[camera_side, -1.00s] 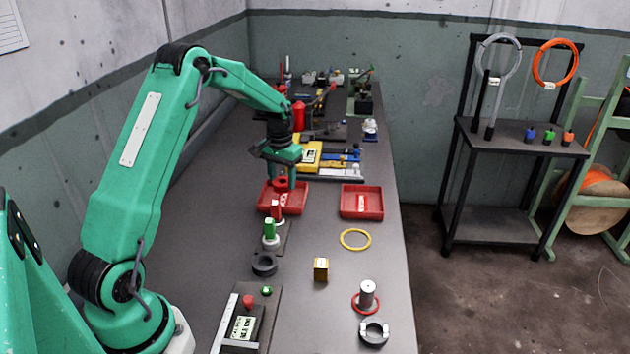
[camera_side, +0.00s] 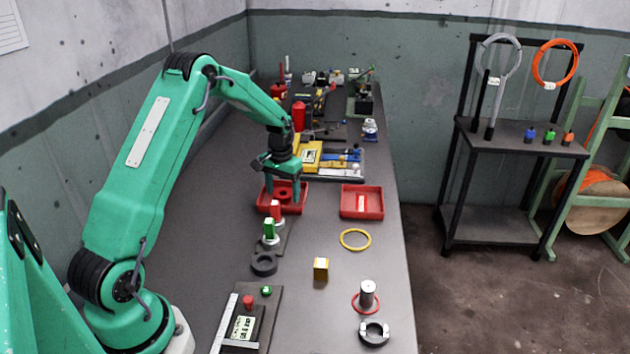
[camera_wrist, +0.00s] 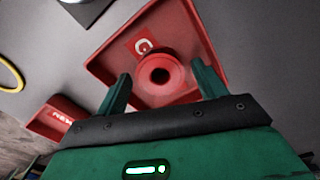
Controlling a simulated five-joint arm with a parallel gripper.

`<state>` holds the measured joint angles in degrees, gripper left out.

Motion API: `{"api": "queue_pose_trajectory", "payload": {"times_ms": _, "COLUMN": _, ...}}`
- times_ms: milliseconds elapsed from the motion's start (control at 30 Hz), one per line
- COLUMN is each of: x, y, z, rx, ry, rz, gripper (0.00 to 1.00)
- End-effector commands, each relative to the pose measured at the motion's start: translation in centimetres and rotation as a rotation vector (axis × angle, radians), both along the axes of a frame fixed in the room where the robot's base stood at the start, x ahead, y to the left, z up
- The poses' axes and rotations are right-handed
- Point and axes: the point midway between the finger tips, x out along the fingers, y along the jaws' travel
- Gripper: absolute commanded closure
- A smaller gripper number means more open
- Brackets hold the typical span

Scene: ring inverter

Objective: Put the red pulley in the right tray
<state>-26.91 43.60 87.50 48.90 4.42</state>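The red pulley (camera_side: 284,192), a red disc with a dark centre hole, sits in the left-hand red tray (camera_side: 262,205) in the side view. In the wrist view the pulley (camera_wrist: 160,78) lies on the floor of that tray (camera_wrist: 205,35), beside a white-and-red label. My gripper (camera_side: 283,184) is over this tray, pointing down. In the wrist view the gripper (camera_wrist: 161,72) is open, its fingers on either side of the pulley with gaps visible. The right-hand red tray (camera_side: 349,211) is empty apart from a label.
A yellow device (camera_side: 311,156) stands behind the trays.

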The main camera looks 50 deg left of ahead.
Motion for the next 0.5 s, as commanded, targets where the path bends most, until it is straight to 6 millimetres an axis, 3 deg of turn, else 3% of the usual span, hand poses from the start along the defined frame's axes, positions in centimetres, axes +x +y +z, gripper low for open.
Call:
{"api": "queue_pose_trajectory", "payload": {"times_ms": 333, "x": 0.0, "y": 0.0, "z": 0.3, "rx": 0.000, "ry": 0.000, "rz": 0.000, "gripper": 0.30}}
{"api": "queue_pose_trajectory", "payload": {"times_ms": 500, "x": 0.1, "y": 0.0, "z": 1.4, "rx": 0.001, "ry": -0.003, "rz": 0.000, "gripper": 0.30}}
